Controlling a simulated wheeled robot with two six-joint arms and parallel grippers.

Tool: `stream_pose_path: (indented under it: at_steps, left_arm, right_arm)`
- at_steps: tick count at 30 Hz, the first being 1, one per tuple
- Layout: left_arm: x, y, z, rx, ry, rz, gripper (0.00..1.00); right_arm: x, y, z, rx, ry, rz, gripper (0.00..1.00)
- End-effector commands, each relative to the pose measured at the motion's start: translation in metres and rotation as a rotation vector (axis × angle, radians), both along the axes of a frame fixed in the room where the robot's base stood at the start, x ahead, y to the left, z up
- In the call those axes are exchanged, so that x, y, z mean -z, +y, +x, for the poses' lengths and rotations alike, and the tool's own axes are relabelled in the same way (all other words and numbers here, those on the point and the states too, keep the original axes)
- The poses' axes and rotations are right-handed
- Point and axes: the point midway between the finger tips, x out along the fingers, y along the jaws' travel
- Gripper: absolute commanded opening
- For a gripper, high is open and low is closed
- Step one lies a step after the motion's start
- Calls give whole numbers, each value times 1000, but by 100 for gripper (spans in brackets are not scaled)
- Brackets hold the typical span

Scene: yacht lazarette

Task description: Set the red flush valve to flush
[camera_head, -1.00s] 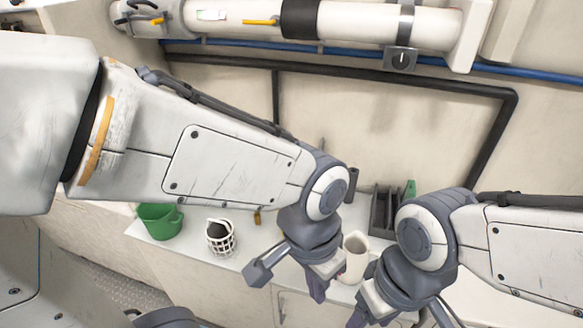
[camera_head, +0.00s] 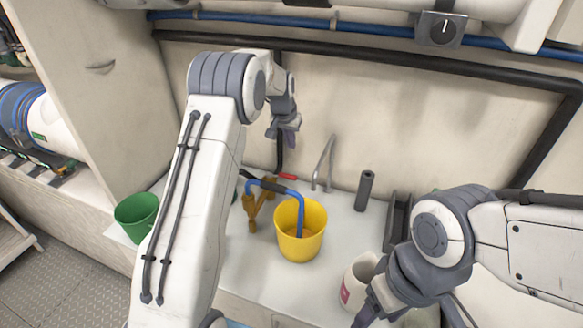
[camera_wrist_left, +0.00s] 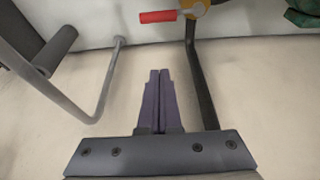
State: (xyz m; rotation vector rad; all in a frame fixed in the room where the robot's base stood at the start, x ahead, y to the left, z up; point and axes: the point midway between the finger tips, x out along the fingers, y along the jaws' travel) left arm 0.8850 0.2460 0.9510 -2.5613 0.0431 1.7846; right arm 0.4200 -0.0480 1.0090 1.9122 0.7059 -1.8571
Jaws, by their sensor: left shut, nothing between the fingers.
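The red flush valve handle (camera_head: 287,177) lies near the back of the white counter, at the foot of a dark vertical pipe. In the left wrist view the red lever (camera_wrist_left: 158,16) points left from a yellow-orange fitting (camera_wrist_left: 197,8) at the top edge. My left gripper (camera_head: 291,140) is shut and empty, above the handle near the back wall. Its purple fingers (camera_wrist_left: 158,78) lie together, apart from the lever. My right gripper (camera_head: 366,314) is low at the front right, and its fingertips are partly cut off.
A yellow bucket (camera_head: 299,248) with a blue hose (camera_head: 286,188) stands in front of the handle. A grey curved spout (camera_head: 324,165) and dark cylinder (camera_head: 364,191) stand to the right. A white mug (camera_head: 352,285) is near my right gripper. A green bucket (camera_head: 136,217) is at left.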

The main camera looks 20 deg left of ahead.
Motion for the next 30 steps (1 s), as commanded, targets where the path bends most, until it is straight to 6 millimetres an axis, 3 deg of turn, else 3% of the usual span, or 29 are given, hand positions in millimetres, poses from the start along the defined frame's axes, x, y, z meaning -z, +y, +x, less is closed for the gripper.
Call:
stream_pose_path:
  at_steps: [8,24,30]
  left_arm:
    - [6,-3,2,4,2,-1,0]
    - [96,-2,34,1,4,0,0]
    - [95,-1,14,1,2,0,0]
  right_arm:
    - [-2,0,0,0,0,0,64]
    - [-17,0,0,0,0,0,64]
    - [-23,0,0,0,0,0,64]
